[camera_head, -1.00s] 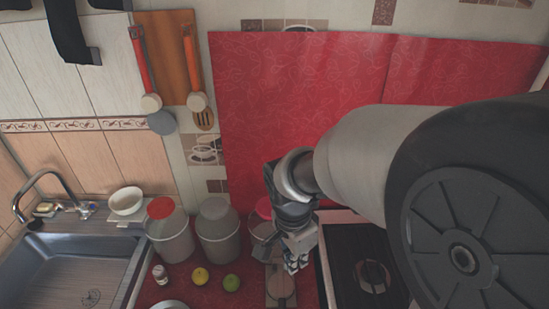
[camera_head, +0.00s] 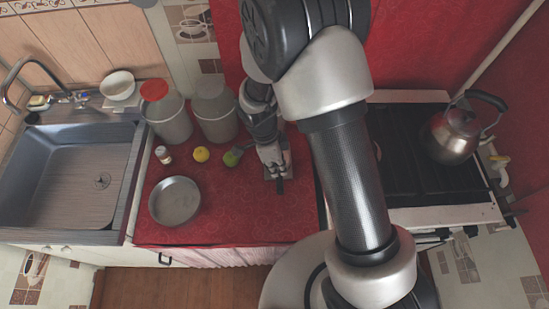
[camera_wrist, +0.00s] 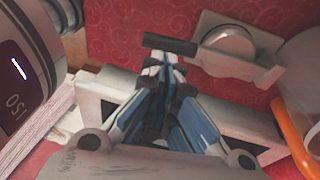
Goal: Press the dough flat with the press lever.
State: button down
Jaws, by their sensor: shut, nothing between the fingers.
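The press shows in the wrist view as a pale grey base with a round metallic disc (camera_wrist: 232,45). Its flat grey lever (camera_wrist: 225,63) ends at the left in a dark handle bar (camera_wrist: 170,43). My gripper (camera_wrist: 162,62) is shut and empty, its fingertips right by the handle; I cannot tell whether they touch. In the head view my gripper (camera_head: 272,162) is over the press on the red counter, with the dark handle (camera_head: 280,186) just in front of it. The rest of the press is mostly hidden there. No dough is clearly visible, and I cannot tell how far down the lever is.
A lime (camera_head: 232,157), a lemon (camera_head: 201,154) and a small jar (camera_head: 163,155) stand left of my gripper, before two canisters (camera_head: 215,118). A metal bowl (camera_head: 175,200) lies front left. The stove with a kettle (camera_head: 455,135) is right. The red counter's front (camera_head: 245,220) is clear.

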aim_at(282, 185)
jog(key=shift+b+x, duration=0.45)
jog(key=shift+x, duration=2.25)
jog(key=shift+s+f+b, duration=0.15)
jog(key=shift+f+b, duration=0.5)
jog(key=shift+b, duration=0.25)
jog(key=shift+s+f+b, duration=0.25)
jog(key=shift+f+b, duration=0.3)
jog(key=shift+b, duration=0.25)
jog(key=shift+w+d, duration=0.1)
jog(key=shift+w, duration=0.05)
jog(key=shift+r, duration=0.15)
